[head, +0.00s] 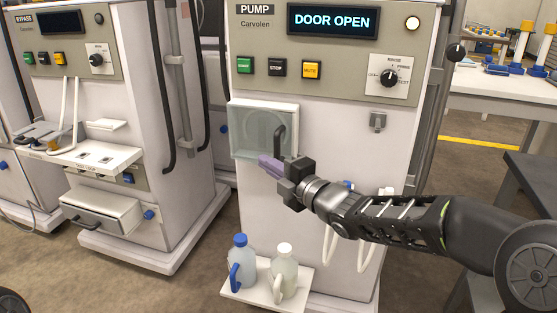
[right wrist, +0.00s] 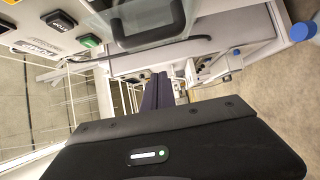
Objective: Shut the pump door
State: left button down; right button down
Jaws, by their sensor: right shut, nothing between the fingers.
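The pump machine (head: 310,120) stands in the middle of the head view, and its display (head: 333,22) reads "DOOR OPEN". The pump door (head: 252,132) is a translucent greenish panel with a dark handle (head: 280,140) near its right side. My right gripper (head: 268,164) is shut and empty, its purple fingers just below the handle and in front of the door's lower right part. I cannot tell whether they touch it. In the right wrist view the shut fingers (right wrist: 158,92) point toward the dark handle (right wrist: 148,25) at the top. My left gripper is out of view.
Blue-capped and white-capped jugs (head: 241,262) (head: 285,272) stand on a low shelf below. Another machine (head: 125,110) with a white tray is at left. A table (head: 500,85) with blue and yellow items stands at right. Open floor lies between the two machines.

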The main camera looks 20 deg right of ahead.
aim_at(276, 151)
jog(key=shift+w+d, duration=1.25)
jog(key=shift+d, duration=0.3)
jog(key=shift+w+d, duration=0.45)
jog(key=shift+d, duration=0.25)
